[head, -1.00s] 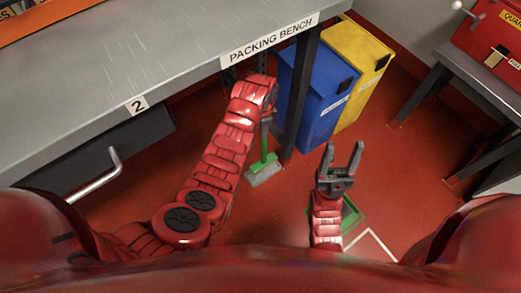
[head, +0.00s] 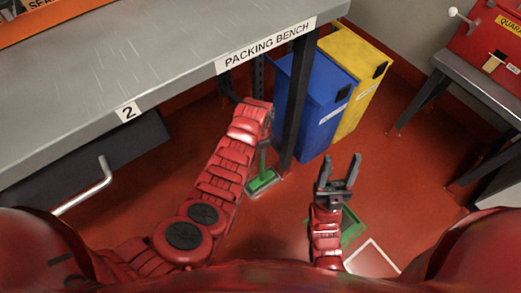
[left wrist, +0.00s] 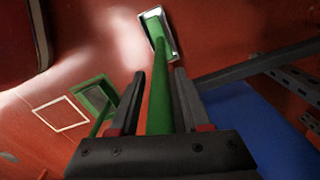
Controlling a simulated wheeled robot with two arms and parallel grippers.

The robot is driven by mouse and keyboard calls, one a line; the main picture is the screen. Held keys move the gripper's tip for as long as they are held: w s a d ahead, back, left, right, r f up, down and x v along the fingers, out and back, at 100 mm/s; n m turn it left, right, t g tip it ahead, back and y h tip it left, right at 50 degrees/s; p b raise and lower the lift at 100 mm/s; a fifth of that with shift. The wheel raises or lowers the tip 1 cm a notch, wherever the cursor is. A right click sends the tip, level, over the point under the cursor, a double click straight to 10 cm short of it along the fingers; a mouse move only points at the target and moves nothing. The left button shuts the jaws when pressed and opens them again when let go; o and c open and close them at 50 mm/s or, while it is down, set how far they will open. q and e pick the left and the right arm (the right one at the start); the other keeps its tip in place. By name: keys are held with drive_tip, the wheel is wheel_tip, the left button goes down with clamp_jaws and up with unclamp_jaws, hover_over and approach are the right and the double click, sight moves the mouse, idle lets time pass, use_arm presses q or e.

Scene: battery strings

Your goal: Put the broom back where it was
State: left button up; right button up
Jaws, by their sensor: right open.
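The broom has a green handle and a green head (head: 262,180) with a pale rim. In the head view it stands below the packing bench's right end, beside the dark bench leg. My left gripper (left wrist: 160,92) has its fingers on either side of the broom handle (left wrist: 159,105) and is shut on it. In the head view my own left forearm hides that gripper and the upper handle. The head (left wrist: 157,35) shows beyond the fingertips, at the floor. I cannot tell whether it touches. My right gripper (head: 339,172) is open and empty above the floor.
The packing bench (head: 130,60) fills the upper left. A blue bin (head: 310,110) and a yellow bin (head: 360,85) stand behind its leg. The floor at right is mostly clear.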

use_arm(q)
drive_tip(key=shift+o, duration=0.6)
drive_tip(key=shift+r, duration=0.1)
wheel_tip(320, 180, up, 11)
drive_tip(key=p, duration=0.3)
drive_tip(key=shift+r, duration=0.55)
